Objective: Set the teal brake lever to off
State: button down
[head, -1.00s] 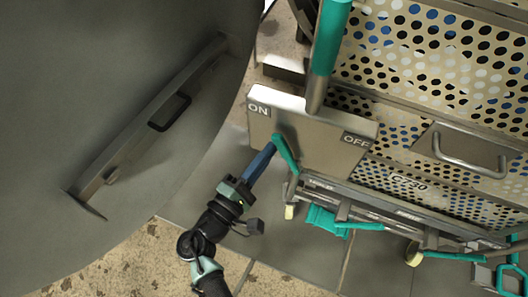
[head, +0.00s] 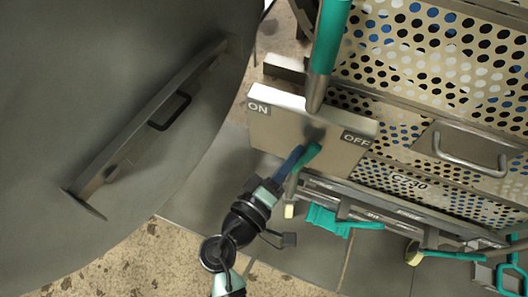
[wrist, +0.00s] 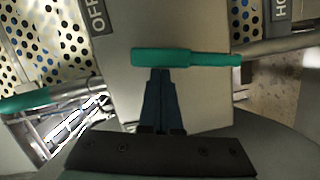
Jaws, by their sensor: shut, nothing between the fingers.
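The teal brake lever (head: 308,156) is in front of a metal plate (head: 288,125) on the trolley, between the ON label (head: 258,107) and the OFF label (head: 356,139). In the wrist view the lever (wrist: 185,58) lies across the picture just beyond my fingertips. My gripper (head: 297,150) is shut and empty, with its blue fingers against or very close to the lever's left side. The wrist view shows the closed fingers (wrist: 160,72) meeting the lever's edge; exact contact cannot be told.
A big grey autoclave door (head: 110,90) with a handle fills the left. The perforated trolley (head: 430,60) stands at the right, with a teal upright bar (head: 329,45) above the plate. Other teal parts (head: 340,220) sit low on the trolley. Floor is open below.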

jog(key=shift+s+d+f+m+g+y+b, duration=0.1)
jog(key=shift+s+d+m+y+b, duration=0.15)
jog(key=shift+d+m, duration=0.4)
jog(key=shift+s+d+f+m+g+y+b, duration=0.15)
jog(key=shift+d+m+b, duration=0.15)
jog(key=shift+d+m, duration=0.35)
jog(key=shift+s+d+f+m+g+y+b, duration=0.1)
jog(key=shift+s+d+m+b, duration=0.15)
jog(key=shift+d+m, duration=0.4)
jog(key=shift+w+a+r, duration=0.1)
jog(key=shift+a, duration=0.05)
